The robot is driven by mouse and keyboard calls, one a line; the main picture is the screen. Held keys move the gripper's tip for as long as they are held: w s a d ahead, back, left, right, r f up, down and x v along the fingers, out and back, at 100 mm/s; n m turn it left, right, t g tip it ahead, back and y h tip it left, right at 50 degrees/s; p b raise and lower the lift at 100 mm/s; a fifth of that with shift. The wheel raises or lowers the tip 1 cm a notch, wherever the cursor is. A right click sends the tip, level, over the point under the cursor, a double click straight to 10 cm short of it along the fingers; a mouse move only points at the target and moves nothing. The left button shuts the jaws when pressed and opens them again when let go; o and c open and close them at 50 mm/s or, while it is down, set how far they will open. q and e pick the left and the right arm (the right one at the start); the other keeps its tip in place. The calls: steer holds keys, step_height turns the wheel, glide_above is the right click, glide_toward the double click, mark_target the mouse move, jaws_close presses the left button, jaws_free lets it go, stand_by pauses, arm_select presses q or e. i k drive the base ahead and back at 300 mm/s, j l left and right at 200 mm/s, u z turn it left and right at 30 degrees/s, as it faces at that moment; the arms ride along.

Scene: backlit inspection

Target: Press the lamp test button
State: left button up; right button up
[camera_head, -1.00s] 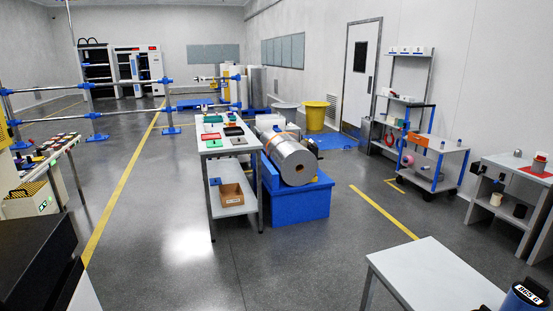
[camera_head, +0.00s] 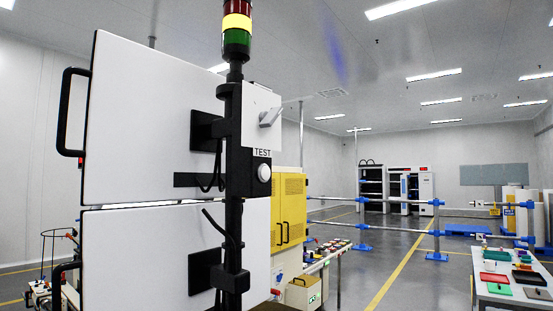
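The lamp test button (camera_head: 264,172) is a round pale button on a black box, just below a white label (camera_head: 262,152) that reads TEST. The box is mounted at the right side of a black vertical post (camera_head: 233,190). A signal lamp tower (camera_head: 237,25) stands on top of this post, with red, yellow and green sections; the yellow one looks brightest. Neither of my grippers is in view, and nothing covers the button.
Two large white panels (camera_head: 140,120) with black handles stand left of the post. A yellow cabinet (camera_head: 289,212) is behind it. Open floor (camera_head: 415,270) with a yellow line lies to the right. A table with coloured trays (camera_head: 510,292) is at the far right.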

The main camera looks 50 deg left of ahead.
mark_target(265, 172)
steer(key=u, duration=1.3)
steer(key=j+u, duration=0.25)
steer(key=j, duration=0.4)
steer(key=i, duration=0.05)
